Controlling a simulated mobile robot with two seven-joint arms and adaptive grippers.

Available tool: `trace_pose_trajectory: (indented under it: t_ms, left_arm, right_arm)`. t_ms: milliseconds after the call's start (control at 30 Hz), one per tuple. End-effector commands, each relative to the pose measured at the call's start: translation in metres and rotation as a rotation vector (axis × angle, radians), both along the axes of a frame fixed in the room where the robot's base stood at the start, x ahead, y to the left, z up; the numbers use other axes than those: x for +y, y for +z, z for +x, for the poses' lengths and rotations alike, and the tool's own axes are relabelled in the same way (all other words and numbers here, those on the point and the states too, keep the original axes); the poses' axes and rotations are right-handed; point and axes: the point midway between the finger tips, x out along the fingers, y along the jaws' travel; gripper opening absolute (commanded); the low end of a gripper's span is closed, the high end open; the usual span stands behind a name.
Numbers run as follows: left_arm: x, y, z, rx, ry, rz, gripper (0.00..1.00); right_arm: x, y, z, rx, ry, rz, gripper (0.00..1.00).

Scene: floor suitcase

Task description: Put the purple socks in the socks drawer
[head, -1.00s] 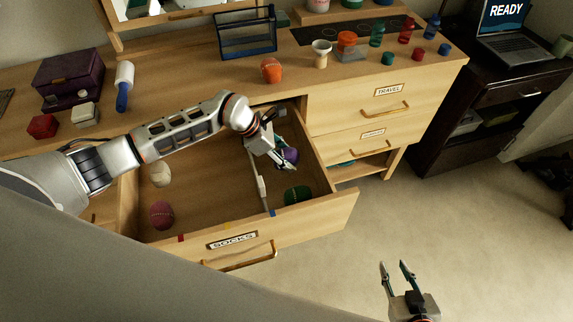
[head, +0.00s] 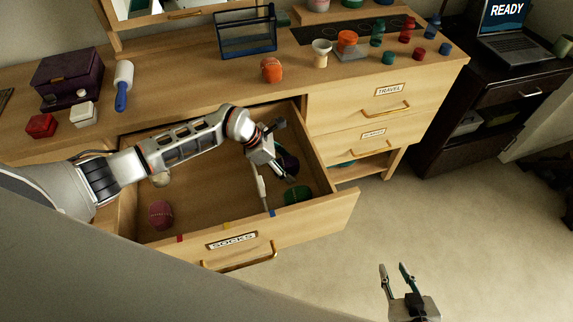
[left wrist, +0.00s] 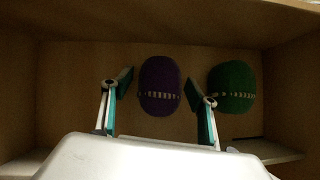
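The purple socks (head: 291,162), a rolled bundle, lie in the right compartment of the open socks drawer (head: 315,220). In the left wrist view the purple socks (left wrist: 160,85) rest on the drawer floor beside the green socks (left wrist: 232,88). My left gripper (head: 286,174) reaches down into that compartment. Its fingers (left wrist: 160,92) are spread apart, with the purple bundle showing between and beyond them, not gripped. My right gripper (head: 394,267) is open and empty above the floor, right of the drawer.
A divider (head: 262,188) splits the drawer. The left compartment holds a pink bundle (head: 160,215) and a pale one (head: 160,180), partly behind my arm. An orange bundle (head: 271,70) and a wire basket (head: 247,35) stand on the dresser top. Floor at right is clear.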

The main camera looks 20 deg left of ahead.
Motion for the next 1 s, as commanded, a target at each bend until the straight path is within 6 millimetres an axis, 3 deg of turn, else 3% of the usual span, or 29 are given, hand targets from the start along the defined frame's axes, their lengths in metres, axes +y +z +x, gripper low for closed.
trace_pose_trajectory:
  t_ms: [300,700,1000]
  left_arm:
    - [0.004,0.009,-0.001,-0.002,0.0,0.002,0.59]
    - [0.043,0.074,-0.018,-0.003,-0.001,0.003,0.59]
    - [0.058,0.102,-0.026,0.0,0.0,0.0,0.59]
  right_arm:
    - [0.0,0.006,0.002,-0.006,0.0,0.001,0.29]
    - [0.0,0.007,0.001,-0.003,0.0,0.0,0.29]
    - [0.0,0.005,0.0,0.0,0.001,-0.001,0.29]
